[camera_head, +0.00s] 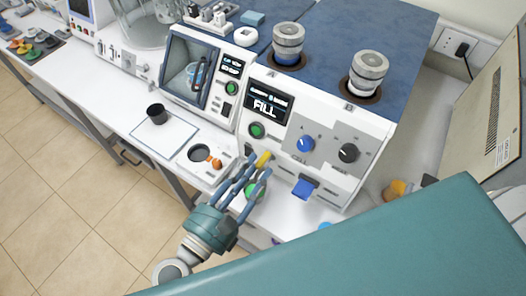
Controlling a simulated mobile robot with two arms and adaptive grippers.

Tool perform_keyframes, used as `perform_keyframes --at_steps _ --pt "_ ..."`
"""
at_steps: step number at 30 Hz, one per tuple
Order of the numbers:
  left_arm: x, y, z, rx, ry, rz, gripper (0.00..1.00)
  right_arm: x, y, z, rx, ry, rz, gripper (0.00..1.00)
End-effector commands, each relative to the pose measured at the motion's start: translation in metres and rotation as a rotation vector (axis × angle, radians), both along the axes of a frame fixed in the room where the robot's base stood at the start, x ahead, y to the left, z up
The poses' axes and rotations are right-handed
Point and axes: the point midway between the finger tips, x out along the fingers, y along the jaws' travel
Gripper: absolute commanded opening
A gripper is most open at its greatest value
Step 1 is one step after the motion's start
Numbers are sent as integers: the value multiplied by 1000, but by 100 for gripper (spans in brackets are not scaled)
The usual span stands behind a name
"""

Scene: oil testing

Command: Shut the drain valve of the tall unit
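The tall unit is the white machine (323,190) with a blue top and a display reading FILL. A yellow lever (263,159), apparently its drain valve handle, sticks out low on the left of its front. My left gripper (254,168) is right at this lever, its blue-grey fingers spread apart with the lever's tip showing by the fingertips. I cannot tell whether they touch it. The fingers hide the valve body and part of a green button (251,190) behind them. My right gripper is not in view.
Two metal-capped cylinders (288,42) stand on top of the unit. A blue knob (305,144), a black knob (348,153) and a blue tab (304,188) are on its front. A smaller windowed unit (207,74) stands to the left. A black cup (157,114) sits on the white bench.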

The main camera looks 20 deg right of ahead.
Motion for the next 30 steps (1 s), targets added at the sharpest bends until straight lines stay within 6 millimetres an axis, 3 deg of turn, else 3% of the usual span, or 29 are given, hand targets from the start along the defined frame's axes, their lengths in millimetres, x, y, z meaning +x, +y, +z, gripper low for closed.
perform_keyframes --at_steps 7,19,24,30 --pt "22 -27 1 1 -2 0 31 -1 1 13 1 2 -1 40" --pt "26 -33 -1 3 -2 -1 31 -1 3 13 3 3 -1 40" --pt "26 -33 -1 2 -2 -1 0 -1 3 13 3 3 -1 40" --pt "25 -33 0 1 -3 -4 0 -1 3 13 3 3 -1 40"
